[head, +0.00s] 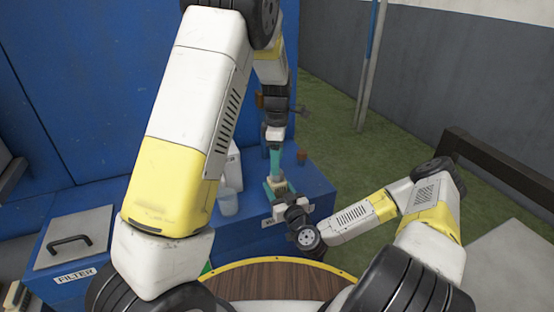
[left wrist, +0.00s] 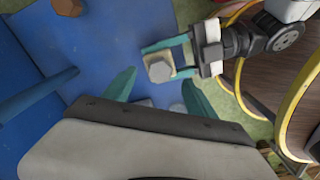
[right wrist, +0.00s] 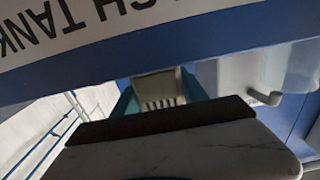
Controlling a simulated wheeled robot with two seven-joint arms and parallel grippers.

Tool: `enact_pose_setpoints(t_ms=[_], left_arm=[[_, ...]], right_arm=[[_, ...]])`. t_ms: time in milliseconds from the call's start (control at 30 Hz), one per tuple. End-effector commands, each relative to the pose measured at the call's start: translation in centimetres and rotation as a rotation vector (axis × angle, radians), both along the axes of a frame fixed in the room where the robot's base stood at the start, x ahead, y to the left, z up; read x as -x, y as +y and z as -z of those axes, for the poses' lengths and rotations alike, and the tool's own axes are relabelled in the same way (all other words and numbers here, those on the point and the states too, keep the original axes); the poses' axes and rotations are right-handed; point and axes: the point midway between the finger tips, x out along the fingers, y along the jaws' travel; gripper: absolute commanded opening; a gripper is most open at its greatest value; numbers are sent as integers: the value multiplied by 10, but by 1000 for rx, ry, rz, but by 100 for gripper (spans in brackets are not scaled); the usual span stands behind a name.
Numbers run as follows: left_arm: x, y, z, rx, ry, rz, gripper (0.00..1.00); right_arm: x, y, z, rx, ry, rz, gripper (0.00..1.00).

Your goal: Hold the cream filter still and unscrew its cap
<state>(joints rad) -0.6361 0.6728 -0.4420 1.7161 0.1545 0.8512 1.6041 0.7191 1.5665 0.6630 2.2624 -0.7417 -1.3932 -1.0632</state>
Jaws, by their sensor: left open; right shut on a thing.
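The cream filter (head: 279,187) is between the teal fingers of my right gripper (head: 276,190), above the blue bench. In the right wrist view its ribbed cream body (right wrist: 158,91) sits between both fingers. In the left wrist view its cap (left wrist: 160,69), pale and angular, faces the camera. My left gripper (head: 274,163) points down above the filter. In the left wrist view my left gripper (left wrist: 161,95) is open, its fingers spread to either side and apart from the cap. The join between cap and body is too small to make out.
A rust-brown hexagonal piece (head: 302,156) stands on the blue bench (head: 312,181). A clear cup (head: 228,202) and a white container (head: 233,168) are left of the filter. A box labelled FILTER (head: 75,240) is at far left. A wooden, yellow-rimmed surface (head: 275,280) lies in front.

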Motion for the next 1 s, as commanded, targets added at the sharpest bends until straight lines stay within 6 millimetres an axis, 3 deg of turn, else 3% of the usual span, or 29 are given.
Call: enact_pose_setpoints(t_ms=[300, 567, 800, 1000], left_arm=[[0, 0, 0, 1, 0, 420, 65], [0, 1, 0, 1, -1, 627, 65], [0, 0, 0, 1, 0, 983, 65], [0, 0, 0, 0, 0, 1046, 65]], right_arm=[[0, 0, 0, 0, 0, 0, 0], [0, 0, 0, 0, 0, 0, 0], [0, 0, 0, 0, 0, 0, 0], [0, 0, 0, 0, 0, 0, 0]])
